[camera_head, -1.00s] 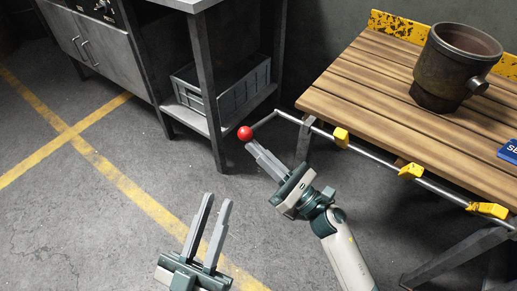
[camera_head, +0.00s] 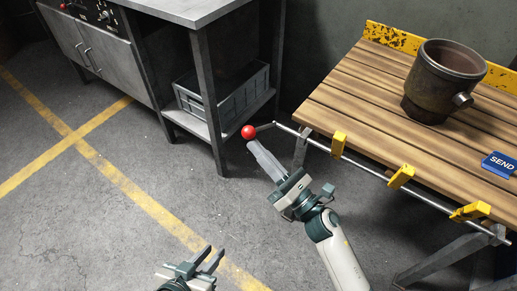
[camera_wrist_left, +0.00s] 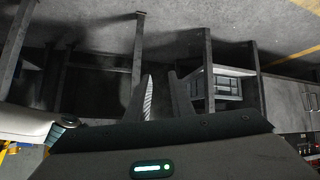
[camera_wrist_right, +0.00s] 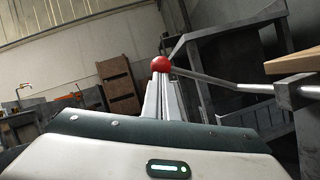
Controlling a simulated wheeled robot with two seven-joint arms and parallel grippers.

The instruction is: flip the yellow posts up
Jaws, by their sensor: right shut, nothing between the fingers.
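Three yellow posts (camera_head: 338,145) (camera_head: 401,177) (camera_head: 470,211) sit on a grey metal rod (camera_head: 371,168) along the near edge of the wooden-topped table. They look tilted partway up, with tops around table-top height. The rod's far end bends into a crank with a red ball knob (camera_head: 248,132). My right gripper (camera_head: 252,147) is shut and empty, with its fingertips right at the underside of the ball. The right wrist view shows the ball (camera_wrist_right: 161,64) just beyond the fingertips; contact is not certain. My left gripper (camera_head: 213,253) is open and empty, low over the floor.
The wooden table (camera_head: 340,98) carries a rusty metal pot (camera_head: 440,85) and a blue SEND sign (camera_head: 498,164). A metal workbench (camera_head: 190,10) with a grey crate (camera_head: 232,98) on its shelf stands behind. The floor at left is clear.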

